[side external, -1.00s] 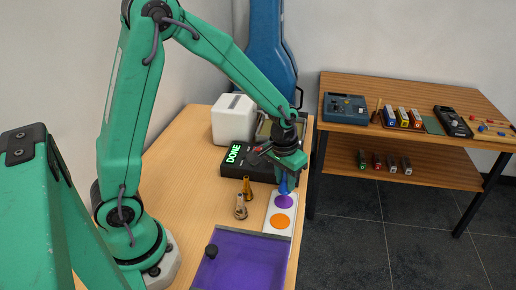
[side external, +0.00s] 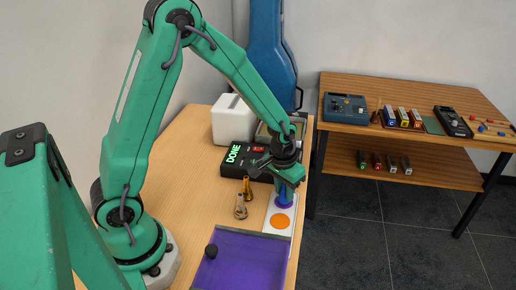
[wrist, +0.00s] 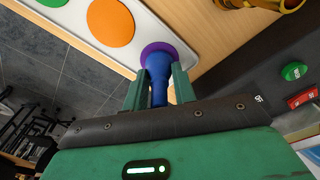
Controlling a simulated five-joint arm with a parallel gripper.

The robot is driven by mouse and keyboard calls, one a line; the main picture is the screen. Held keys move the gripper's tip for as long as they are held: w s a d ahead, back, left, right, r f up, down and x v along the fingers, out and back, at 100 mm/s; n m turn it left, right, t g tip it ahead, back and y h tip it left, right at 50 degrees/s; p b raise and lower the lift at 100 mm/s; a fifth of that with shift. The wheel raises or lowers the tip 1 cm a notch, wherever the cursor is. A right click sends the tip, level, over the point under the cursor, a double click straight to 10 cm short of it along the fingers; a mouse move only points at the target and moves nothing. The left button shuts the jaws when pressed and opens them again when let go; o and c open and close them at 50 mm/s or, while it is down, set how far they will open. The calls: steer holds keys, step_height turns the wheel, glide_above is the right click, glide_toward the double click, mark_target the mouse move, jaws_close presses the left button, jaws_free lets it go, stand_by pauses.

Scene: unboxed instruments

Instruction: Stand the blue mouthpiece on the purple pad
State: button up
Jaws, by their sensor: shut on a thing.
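The blue mouthpiece (wrist: 158,68) is between the fingers of my gripper (wrist: 158,88), which is shut on it. In the wrist view its wide end is at the purple pad (wrist: 166,47), covering much of it. In the side view my gripper (side external: 285,187) is low over the purple pad (side external: 285,204), and the mouthpiece is mostly hidden by the fingers. It looks upright. I cannot tell for sure whether its end touches the pad. The pad is on a white board (side external: 269,222) beside an orange pad (side external: 280,222).
A brass mouthpiece (side external: 247,188) and a second small piece (side external: 240,207) stand left of the board. A black box with a green DONE sign (side external: 236,156) and a white box (side external: 233,120) are behind.

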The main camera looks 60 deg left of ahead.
mark_target(280, 198)
steer(key=shift+f, duration=0.1)
steer(key=o, duration=1.1)
steer(key=shift+c, duration=0.2)
step_height(280, 198, up, 12)
steer(key=s, duration=0.1)
steer(key=shift+s, duration=0.15)
steer(key=shift+r, duration=0.2)
